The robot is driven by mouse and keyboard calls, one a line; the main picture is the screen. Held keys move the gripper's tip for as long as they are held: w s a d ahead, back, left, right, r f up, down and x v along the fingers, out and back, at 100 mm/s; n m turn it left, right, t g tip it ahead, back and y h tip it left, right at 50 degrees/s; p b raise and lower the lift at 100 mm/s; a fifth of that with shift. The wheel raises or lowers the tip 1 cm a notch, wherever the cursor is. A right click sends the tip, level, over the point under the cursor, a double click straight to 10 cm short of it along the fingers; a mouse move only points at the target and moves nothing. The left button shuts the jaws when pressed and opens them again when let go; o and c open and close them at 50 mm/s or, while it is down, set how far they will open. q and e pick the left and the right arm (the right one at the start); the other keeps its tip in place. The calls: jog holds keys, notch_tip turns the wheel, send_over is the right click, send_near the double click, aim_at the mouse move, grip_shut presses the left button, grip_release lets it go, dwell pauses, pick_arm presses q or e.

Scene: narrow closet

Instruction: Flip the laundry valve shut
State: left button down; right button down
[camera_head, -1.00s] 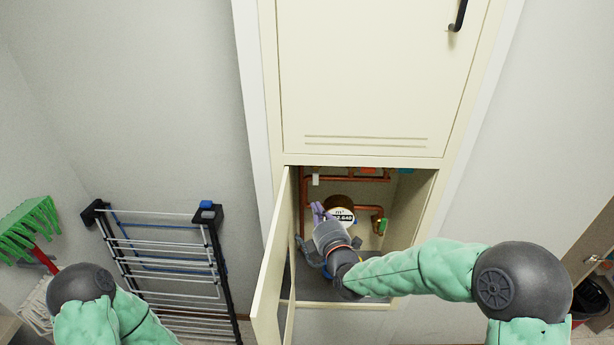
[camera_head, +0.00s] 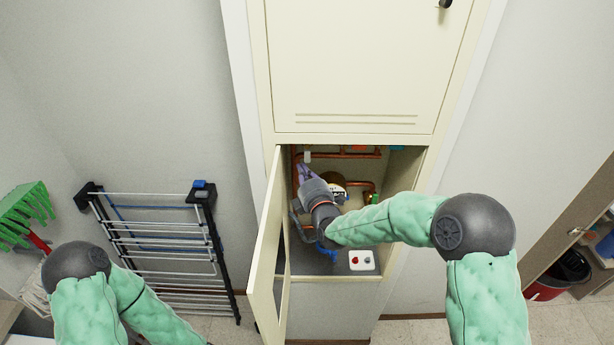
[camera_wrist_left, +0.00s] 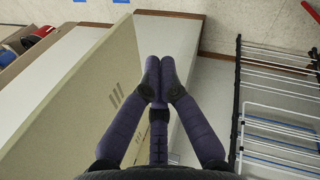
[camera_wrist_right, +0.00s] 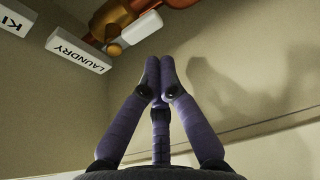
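The LAUNDRY label (camera_wrist_right: 80,52) hangs in the right wrist view beside a copper pipe valve with a white handle (camera_wrist_right: 142,28). A white piece (camera_head: 307,157) shows on the pipework at the cabinet's upper left in the head view; I cannot tell if it is handle or label. My right gripper (camera_wrist_right: 158,76) is shut and empty, its tips just below the white handle in the picture; contact is unclear. It also shows inside the cabinet in the head view (camera_head: 303,172). My left gripper (camera_wrist_left: 159,72) is shut and empty, outside near the cabinet door.
The open cabinet door (camera_head: 266,250) stands left of the opening. A round meter (camera_head: 338,191) is partly hidden by my right gripper. A white box with red and blue knobs (camera_head: 361,260) sits on the cabinet floor. A drying rack (camera_head: 160,240) stands left. Another label (camera_wrist_right: 14,20) is cut off.

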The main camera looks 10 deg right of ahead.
jog(key=shift+w+a+p, duration=0.15)
jog(key=shift+w+p, duration=0.05)
jog(key=shift+w, duration=0.85)
jog(key=shift+w+a+p, duration=0.1)
jog(key=shift+w+p, duration=0.1)
jog(key=shift+w, duration=0.8)
jog(key=shift+d, duration=0.1)
